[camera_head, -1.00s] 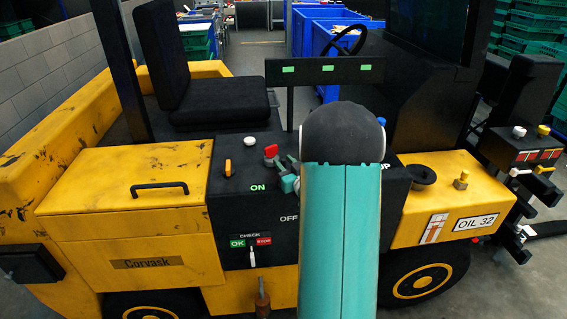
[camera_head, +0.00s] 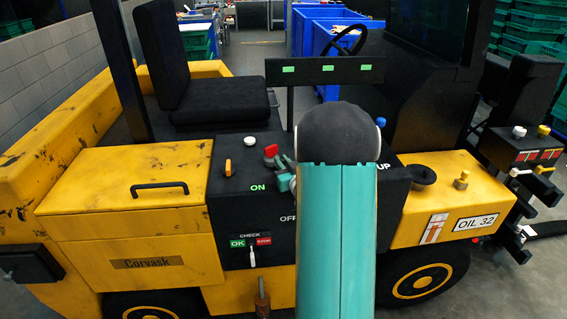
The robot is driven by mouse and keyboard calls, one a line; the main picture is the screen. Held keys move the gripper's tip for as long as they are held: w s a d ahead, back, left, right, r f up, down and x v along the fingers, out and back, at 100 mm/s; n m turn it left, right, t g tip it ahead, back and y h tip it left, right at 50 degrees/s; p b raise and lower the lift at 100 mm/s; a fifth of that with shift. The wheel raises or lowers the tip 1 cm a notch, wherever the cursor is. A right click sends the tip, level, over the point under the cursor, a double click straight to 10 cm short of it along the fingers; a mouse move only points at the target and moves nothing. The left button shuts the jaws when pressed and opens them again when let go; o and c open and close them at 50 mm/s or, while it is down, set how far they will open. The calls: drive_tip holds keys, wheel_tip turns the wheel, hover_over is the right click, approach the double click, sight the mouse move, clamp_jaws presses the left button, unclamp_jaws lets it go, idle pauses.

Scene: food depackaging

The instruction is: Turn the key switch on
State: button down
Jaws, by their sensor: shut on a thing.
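The black control panel (camera_head: 228,205) on the vehicle's side carries a green ON label (camera_head: 258,188) and a white OFF label (camera_head: 288,219). My gripper (camera_head: 284,182) is at the panel just right of the ON label and above the OFF label, partly hidden by my teal arm. It is shut on the key switch, which the gripper and arm mostly hide, so its exact angle cannot be told.
An orange switch (camera_head: 228,168) and a white knob (camera_head: 249,142) sit left of the gripper. A small lever (camera_head: 252,254) stands below by the OK and STOP labels. A black crossbar (camera_head: 325,70) and a steering wheel (camera_head: 345,38) are behind my arm.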

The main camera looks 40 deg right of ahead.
sight(272, 165)
drive_tip(key=m+h, duration=0.1)
drive_tip(key=a+m+g+h, duration=0.1)
drive_tip(key=h, duration=0.1)
drive_tip(key=a+m+g+h, duration=0.1)
drive_tip(key=shift+w+a+h, duration=0.15)
drive_tip(key=shift+w+h, duration=0.2)
drive_tip(key=shift+h, duration=0.05)
drive_tip(key=shift+w+a+m+g+h, duration=0.15)
drive_tip(key=shift+a+m+g+h, duration=0.1)
drive_tip(key=shift+m+g+h, duration=0.35)
drive_tip(key=shift+w+a+m+g+h, duration=0.15)
drive_tip(key=shift+a+m+g+h, duration=0.05)
drive_tip(key=shift+m+g+h, duration=0.35)
drive_tip(key=shift+w+a+r+m+g+h, duration=0.1)
drive_tip(key=shift+a+m+g+h, duration=0.05)
drive_tip(key=shift+m+g+h, duration=0.35)
drive_tip(key=shift+w+a+m+g+h, duration=0.1)
drive_tip(key=shift+m+g+h, duration=0.25)
drive_tip(key=shift+h, duration=0.1)
drive_tip(key=c, duration=1.5)
unclamp_jaws()
